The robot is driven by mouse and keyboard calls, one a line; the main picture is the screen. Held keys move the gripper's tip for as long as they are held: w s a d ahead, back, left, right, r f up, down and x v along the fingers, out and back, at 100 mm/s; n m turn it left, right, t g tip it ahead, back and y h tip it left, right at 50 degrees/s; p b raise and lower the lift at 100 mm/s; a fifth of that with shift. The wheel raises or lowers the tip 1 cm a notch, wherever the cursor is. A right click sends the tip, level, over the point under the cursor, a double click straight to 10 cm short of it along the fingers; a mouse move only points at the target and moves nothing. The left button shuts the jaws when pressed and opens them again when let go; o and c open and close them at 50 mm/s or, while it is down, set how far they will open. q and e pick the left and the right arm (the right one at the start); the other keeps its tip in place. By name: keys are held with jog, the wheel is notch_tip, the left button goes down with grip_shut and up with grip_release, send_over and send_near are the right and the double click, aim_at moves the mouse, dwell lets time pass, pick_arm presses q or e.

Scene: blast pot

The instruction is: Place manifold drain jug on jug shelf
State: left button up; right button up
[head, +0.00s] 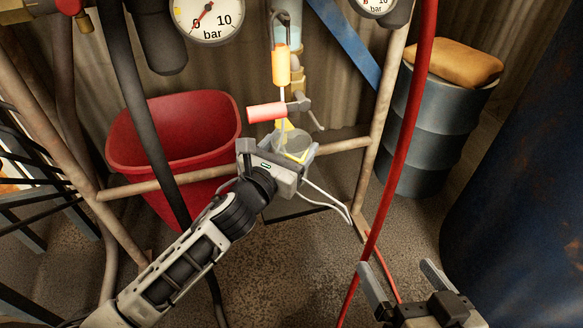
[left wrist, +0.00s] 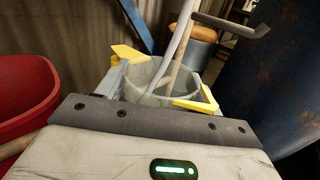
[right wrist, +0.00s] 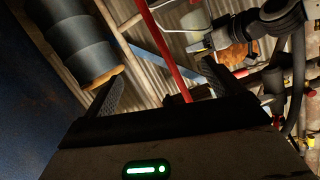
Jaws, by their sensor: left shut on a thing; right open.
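The drain jug (head: 293,146) is a small translucent grey cup under the manifold's drain. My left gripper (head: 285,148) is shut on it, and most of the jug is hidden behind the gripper. In the left wrist view the jug's round open mouth (left wrist: 140,84) sits between the yellow fingertips (left wrist: 162,78). A pale tube (left wrist: 181,38) comes down at the jug's mouth; I cannot tell whether its end is inside. The jug shelf cannot be told for certain. My right gripper (head: 405,280) is open and empty at the lower right, away from the jug.
A red-handled valve (head: 266,112) is just above the jug. A red bin (head: 175,135) stands behind left. A tan pipe frame (head: 378,110), black hose (head: 140,115) and red hose (head: 403,130) cross the space. A grey drum (head: 430,125) with a yellow sack is behind right.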

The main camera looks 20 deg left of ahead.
pick_arm(q)
jog(key=shift+w+a+f+b, duration=0.2)
jog(key=shift+w+f, duration=0.25)
jog(key=shift+f, duration=0.15)
jog(key=shift+w+a+f+b, duration=0.1)
jog(key=shift+w+f+b, duration=0.1)
jog(key=shift+w+f, duration=0.3)
jog(key=f+b, duration=0.2)
jog(key=f, duration=0.1)
jog(key=shift+w+f, duration=0.2)
jog(key=shift+f, duration=0.1)
pick_arm(e)
jog(key=shift+w+a+r+m+t+y, duration=0.25)
jog(key=shift+a+r+m+t+y, duration=0.2)
jog(key=shift+r+m+t+y, duration=0.2)
jog(key=shift+f, duration=0.1)
pick_arm(q)
jog(key=shift+f+b, duration=0.15)
jog(key=shift+b, duration=0.15)
jog(key=o, duration=1)
